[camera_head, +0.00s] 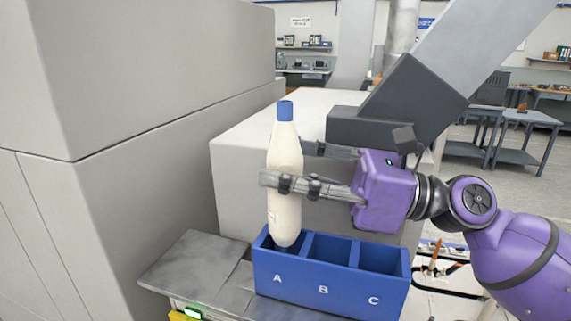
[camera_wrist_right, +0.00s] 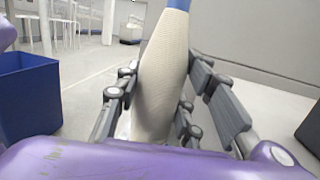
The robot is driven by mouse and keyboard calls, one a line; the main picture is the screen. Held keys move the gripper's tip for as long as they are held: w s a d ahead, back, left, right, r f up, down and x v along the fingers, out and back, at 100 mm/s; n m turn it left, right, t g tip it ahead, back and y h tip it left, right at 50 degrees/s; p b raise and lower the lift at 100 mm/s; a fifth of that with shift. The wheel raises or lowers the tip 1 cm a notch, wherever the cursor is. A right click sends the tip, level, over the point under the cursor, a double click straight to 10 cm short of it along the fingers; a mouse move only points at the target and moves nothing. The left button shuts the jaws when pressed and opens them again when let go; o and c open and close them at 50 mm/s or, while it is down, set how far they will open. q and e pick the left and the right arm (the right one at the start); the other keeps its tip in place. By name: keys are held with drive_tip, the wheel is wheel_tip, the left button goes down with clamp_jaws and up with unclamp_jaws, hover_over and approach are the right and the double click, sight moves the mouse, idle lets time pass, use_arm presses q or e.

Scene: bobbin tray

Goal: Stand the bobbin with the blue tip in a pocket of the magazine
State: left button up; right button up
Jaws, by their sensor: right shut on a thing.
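The cream bobbin with the blue tip (camera_head: 285,160) is upright in the head view. My right gripper (camera_head: 283,184) is shut on the bobbin around its middle. The bobbin also fills the middle of the right wrist view (camera_wrist_right: 164,75), between the fingers (camera_wrist_right: 165,108). The blue magazine (camera_head: 332,291) has pockets marked A, B and C. The bobbin's lower end is over pocket A, at the left; its bottom shows in front of the pocket's back wall, and I cannot tell whether it touches the floor. Pockets B and C look empty. My left gripper is not in view.
The magazine stands on a grey surface (camera_head: 192,262) with free room to its left. A large grey cabinet (camera_head: 100,170) rises at the left. A pale box-shaped block (camera_head: 240,165) stands behind the magazine. Benches and shelves are far back.

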sight(287, 194)
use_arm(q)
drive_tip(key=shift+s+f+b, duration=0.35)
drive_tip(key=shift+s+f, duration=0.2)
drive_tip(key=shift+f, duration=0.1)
use_arm(e)
drive_tip(key=shift+f, duration=1.7)
drive_tip(key=o, duration=1.3)
drive_tip(key=shift+d, duration=0.1)
